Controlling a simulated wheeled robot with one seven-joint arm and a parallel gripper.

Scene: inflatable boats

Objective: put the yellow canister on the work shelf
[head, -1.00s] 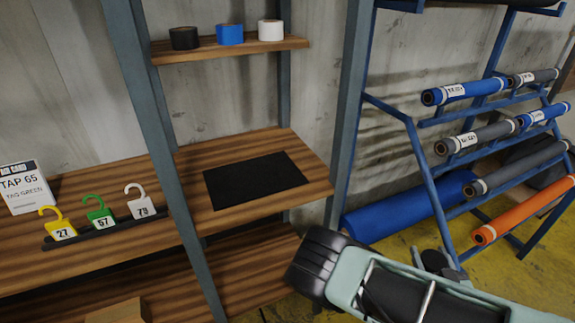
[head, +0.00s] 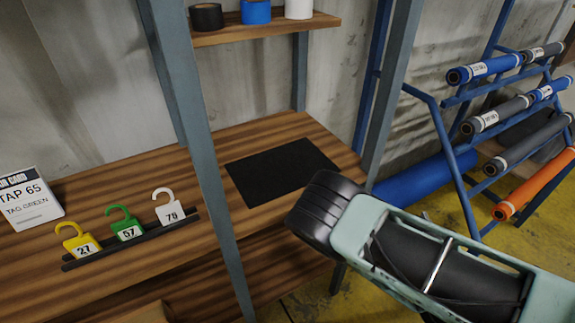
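The wooden work shelf (head: 290,127) stands in the middle of the head view, with a black mat (head: 280,170) lying on its right part. The mat is bare. No yellow canister shows in this view. My arm reaches in from the lower right, in front of the shelf's right end, and its black rounded part hides some of the shelf edge. My gripper's fingers are not in view, so what they hold cannot be seen.
Yellow, green (head: 124,225) and white numbered tags stand in a black strip at left, by a card reading TAP 65 (head: 28,198). A grey upright post (head: 205,150) crosses the shelf front. Tape rolls (head: 256,12) sit above. A blue rack (head: 450,150) holds rolls at right.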

